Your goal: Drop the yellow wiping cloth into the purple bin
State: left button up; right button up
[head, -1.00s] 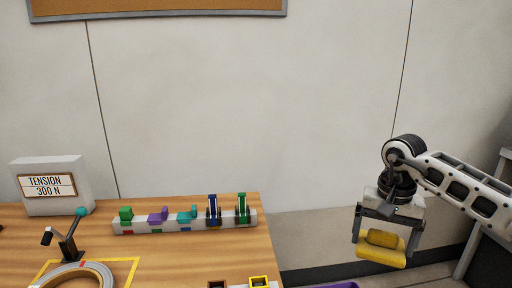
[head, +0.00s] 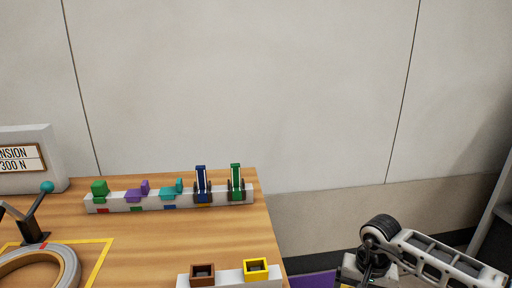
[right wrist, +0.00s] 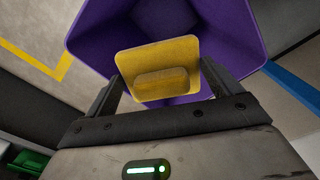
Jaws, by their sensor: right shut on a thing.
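The yellow wiping cloth (right wrist: 160,70) is between the fingers of my right gripper (right wrist: 162,82) in the right wrist view. The gripper is shut on it. The purple bin (right wrist: 235,40) is open below, and the cloth shows against its opening, over the near side. In the head view only a purple strip of the bin (head: 313,281) shows at the bottom edge. There my right arm comes in from the right, and its fingers and the cloth are below the picture. My left gripper is not in view.
A wooden table (head: 150,245) stands at the left, with a rack (head: 165,200) of coloured pieces, a strap coil (head: 45,262) and a tension sign (head: 25,160). A block with brown and yellow square holders (head: 230,275) sits near its right edge.

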jog(key=shift+f, duration=0.55)
notch_tip(320, 180, down, 4)
jog(key=b, duration=0.2)
jog(key=shift+r+b, duration=0.1)
jog(key=shift+b, duration=0.3)
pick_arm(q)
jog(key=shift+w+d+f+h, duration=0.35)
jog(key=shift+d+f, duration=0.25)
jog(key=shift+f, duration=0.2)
pick_arm(e)
jog(key=shift+f, duration=0.3)
jog(key=o, duration=0.7)
